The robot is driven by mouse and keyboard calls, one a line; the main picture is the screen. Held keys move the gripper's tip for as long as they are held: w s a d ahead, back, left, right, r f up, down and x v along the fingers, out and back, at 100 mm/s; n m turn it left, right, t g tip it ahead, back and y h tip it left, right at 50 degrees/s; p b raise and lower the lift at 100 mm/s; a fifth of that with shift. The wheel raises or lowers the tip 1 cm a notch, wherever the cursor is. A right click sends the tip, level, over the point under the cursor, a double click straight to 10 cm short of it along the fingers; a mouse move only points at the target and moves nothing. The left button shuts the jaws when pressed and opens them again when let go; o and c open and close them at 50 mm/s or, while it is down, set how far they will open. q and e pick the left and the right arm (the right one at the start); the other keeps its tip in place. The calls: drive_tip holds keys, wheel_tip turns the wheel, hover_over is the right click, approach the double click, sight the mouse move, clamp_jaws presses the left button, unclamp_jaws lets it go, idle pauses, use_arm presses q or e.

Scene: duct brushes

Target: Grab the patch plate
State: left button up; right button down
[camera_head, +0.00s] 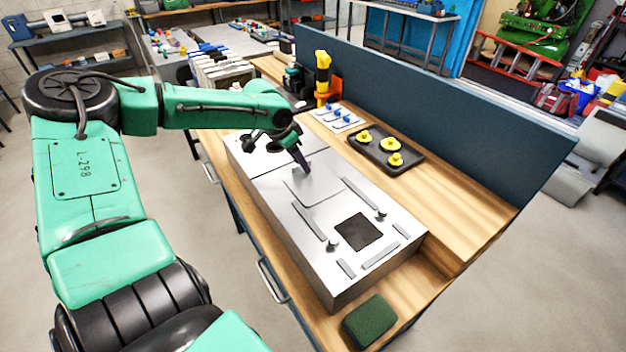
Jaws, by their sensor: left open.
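A thin silver square plate (322,191), which looks like the patch plate, lies flat on top of the long metal duct box (268,193). Its far left part is partly hidden by my left gripper. My left gripper (301,163) comes in from the left and is open, with its dark fingers pointing down at the plate's far edge. I cannot tell whether the fingers touch the plate. The duct top has a dark square opening (357,232) nearer the front, with metal strips and small black knobs around it. My right gripper is not in view.
A black tray with yellow knobs (395,159) and a white tray with blue-topped pieces (338,120) sit right of the duct. A yellow and black tool (322,75) stands behind. A green pad (369,320) lies at the front. A dark blue panel (430,110) borders the bench's right side.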

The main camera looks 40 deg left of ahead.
use_arm(q)
drive_tip(key=shift+s, duration=0.1)
clamp_jaws()
idle(1.2)
